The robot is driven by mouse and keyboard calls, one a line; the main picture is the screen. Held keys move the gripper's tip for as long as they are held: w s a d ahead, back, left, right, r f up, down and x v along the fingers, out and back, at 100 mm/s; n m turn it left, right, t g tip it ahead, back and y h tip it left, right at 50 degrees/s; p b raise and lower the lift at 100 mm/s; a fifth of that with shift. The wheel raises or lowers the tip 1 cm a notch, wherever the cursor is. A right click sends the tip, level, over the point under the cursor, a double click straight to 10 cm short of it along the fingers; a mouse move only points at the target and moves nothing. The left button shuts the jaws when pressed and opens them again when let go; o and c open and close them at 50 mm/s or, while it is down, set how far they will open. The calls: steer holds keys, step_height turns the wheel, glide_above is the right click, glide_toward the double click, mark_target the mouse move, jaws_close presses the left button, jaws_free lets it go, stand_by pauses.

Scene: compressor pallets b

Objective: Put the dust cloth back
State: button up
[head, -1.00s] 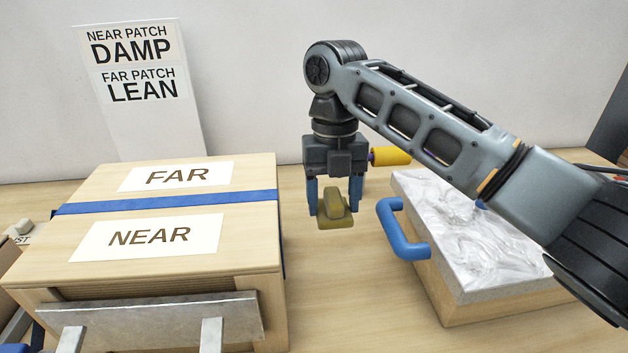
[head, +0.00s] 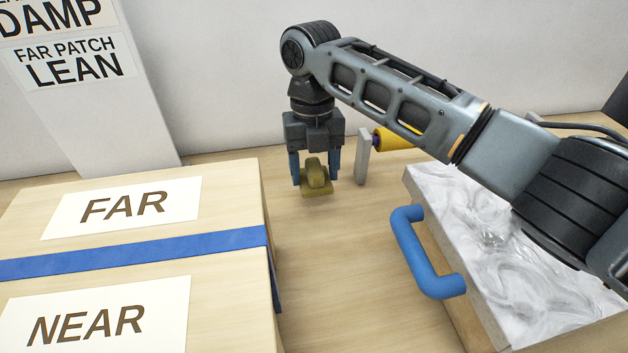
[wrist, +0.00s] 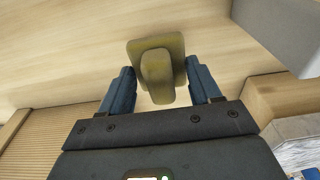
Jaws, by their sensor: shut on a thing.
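The dust cloth (head: 317,190) is an olive-yellow piece with a raised grip on a flatter base. My gripper (head: 315,172) points down with its blue fingers on either side of the cloth's raised part and is shut on it. In the wrist view the cloth (wrist: 157,60) shows between the two fingers of my gripper (wrist: 160,88). In the head view it hangs over the table between the wooden box and the marbled block. I cannot tell whether its base touches the table.
A wooden box (head: 240,200) with FAR and NEAR labels and a blue strap stands left. A marbled-top block (head: 500,225) with a blue handle (head: 425,255) stands right. A grey post (head: 362,156) and a yellow cylinder (head: 393,139) are right of my gripper. A sign (head: 90,95) stands behind.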

mark_target(314, 185)
steer(key=shift+f, duration=2)
steer(key=shift+f, duration=0.25)
steer(key=o, duration=1.1)
steer(key=shift+r, duration=0.1)
steer(key=r, duration=0.4)
steer(key=w+r+b, duration=0.1)
steer(key=r, duration=0.7)
steer(key=shift+w+a+r, duration=0.15)
steer(key=shift+a, duration=0.05)
